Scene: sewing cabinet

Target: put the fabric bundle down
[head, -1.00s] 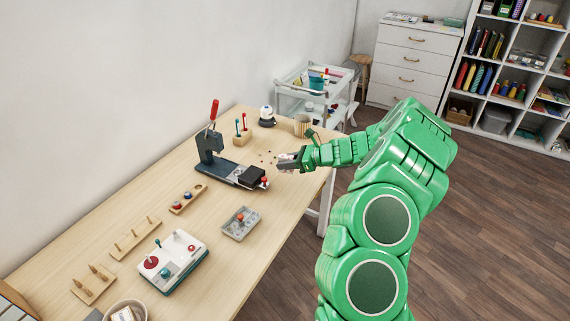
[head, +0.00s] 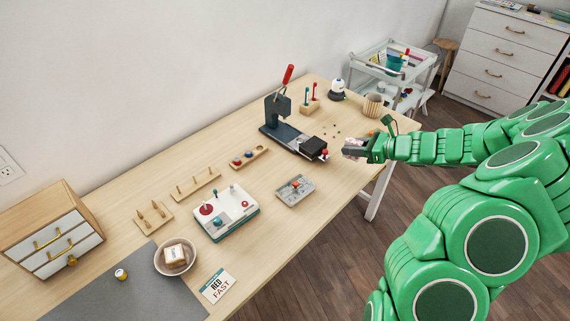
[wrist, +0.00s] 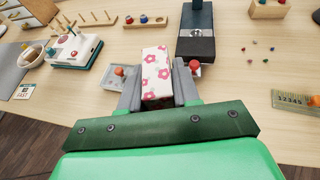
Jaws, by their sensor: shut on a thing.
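The fabric bundle (wrist: 156,75) is a white block with pink flowers, seen in the wrist view between the two grey fingers. My gripper (wrist: 158,85) is shut on it. In the head view my gripper (head: 356,148) is near the right edge of the table, just right of the black press; the bundle is small there and partly hidden by the fingers. The bundle appears to be held above the table, but the height is hard to tell.
The dark press (head: 290,135) with a red handle stands on the wooden table (head: 262,258). A grey tray (head: 295,190), a white machine (head: 226,213), a bowl (head: 175,256) and a grey mat (head: 105,297) lie to the left. Bare wood shows at the front.

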